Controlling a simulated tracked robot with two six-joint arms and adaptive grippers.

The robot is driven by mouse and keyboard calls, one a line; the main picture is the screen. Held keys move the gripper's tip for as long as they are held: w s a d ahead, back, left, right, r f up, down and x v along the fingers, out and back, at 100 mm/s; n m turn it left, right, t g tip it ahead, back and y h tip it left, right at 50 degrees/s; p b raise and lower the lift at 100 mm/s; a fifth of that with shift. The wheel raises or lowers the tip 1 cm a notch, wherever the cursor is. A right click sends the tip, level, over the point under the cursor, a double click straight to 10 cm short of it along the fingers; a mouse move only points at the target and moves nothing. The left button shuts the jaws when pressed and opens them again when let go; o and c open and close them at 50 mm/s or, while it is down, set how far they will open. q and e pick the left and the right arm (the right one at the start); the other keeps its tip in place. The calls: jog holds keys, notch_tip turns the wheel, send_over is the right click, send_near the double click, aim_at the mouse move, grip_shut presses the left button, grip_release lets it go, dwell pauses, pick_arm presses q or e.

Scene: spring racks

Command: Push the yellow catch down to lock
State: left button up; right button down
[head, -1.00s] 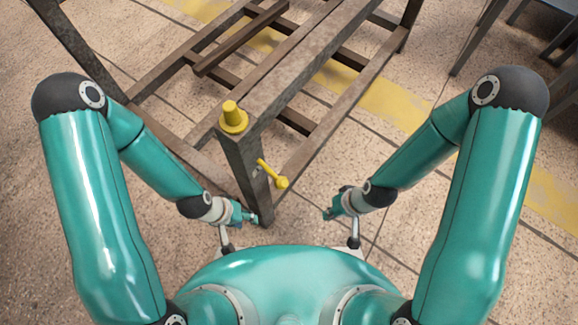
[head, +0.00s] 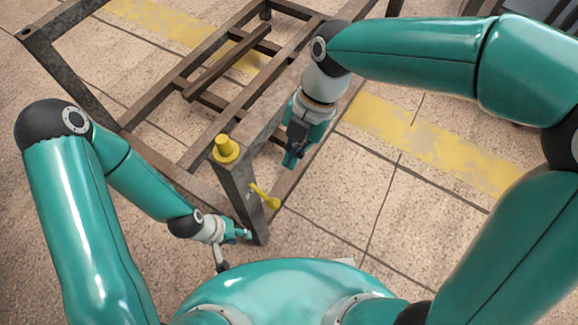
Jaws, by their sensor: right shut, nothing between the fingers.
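The yellow catch (head: 265,196) is a short lever with a round knob, on the side of the rack's near corner post (head: 240,197). It slants down to the right. A yellow stepped cap (head: 226,149) sits on top of that post. My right gripper (head: 291,163) is shut and empty, pointing down, above and to the right of the catch and apart from it. My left gripper (head: 246,234) is low beside the foot of the post, left of it; its fingers are too small to tell open or shut.
The brown metal rack (head: 185,163) stretches away behind the post, with bars (head: 228,64) across it. A yellow floor stripe (head: 430,145) runs across the tiled floor on the right. The floor right of the post is clear.

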aim_at(276, 201)
jog(key=b+x, duration=0.3)
jog(key=x, duration=1)
jog(key=shift+b, duration=0.4)
jog(key=shift+b+x, duration=0.75)
jog(key=shift+x, duration=0.2)
